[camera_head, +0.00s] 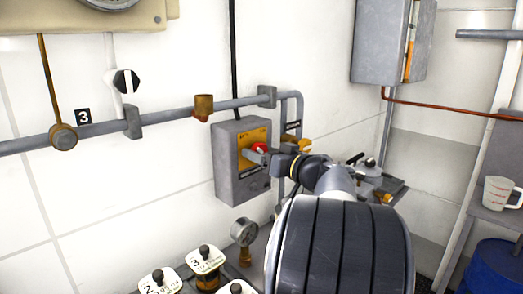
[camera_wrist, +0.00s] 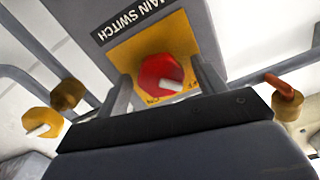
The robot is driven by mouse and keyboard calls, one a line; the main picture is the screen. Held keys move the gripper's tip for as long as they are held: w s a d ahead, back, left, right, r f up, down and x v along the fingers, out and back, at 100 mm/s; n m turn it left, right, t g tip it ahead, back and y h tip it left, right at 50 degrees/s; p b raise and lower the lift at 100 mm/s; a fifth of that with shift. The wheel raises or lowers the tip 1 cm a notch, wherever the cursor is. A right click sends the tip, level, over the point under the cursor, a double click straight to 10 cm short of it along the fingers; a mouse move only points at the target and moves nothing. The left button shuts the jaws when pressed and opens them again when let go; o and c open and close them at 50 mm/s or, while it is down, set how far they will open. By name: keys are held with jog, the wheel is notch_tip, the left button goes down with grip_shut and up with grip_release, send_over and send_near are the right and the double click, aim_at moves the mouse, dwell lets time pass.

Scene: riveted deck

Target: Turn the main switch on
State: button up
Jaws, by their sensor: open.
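The main switch is a red rotary knob (camera_wrist: 160,78) on a yellow plate (camera_wrist: 185,35), under a label (camera_wrist: 138,18) reading MAIN SWITCH in the wrist view. A pale mark on the knob points to the lower right. In the head view the knob (camera_head: 260,148) sits on the front of a grey wall box (camera_head: 228,165). My gripper (camera_wrist: 161,92) is open, with one finger on each side of the knob and a gap to it on both sides. In the head view my gripper (camera_head: 262,157) is at the box front and partly covers the knob. I cannot tell if the fingers touch the plate.
A grey pipe (camera_head: 165,116) runs along the wall, with brass fittings (camera_head: 203,106). A gauge (camera_head: 243,232) and labelled jars (camera_head: 205,260) stand below. A grey cabinet (camera_head: 385,40) hangs at upper right. A white measuring cup (camera_head: 499,192) and blue drum (camera_head: 495,268) are at far right.

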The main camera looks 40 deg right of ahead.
jog(key=shift+w, duration=0.35)
jog(key=shift+c, duration=0.5)
jog(key=c, duration=0.9)
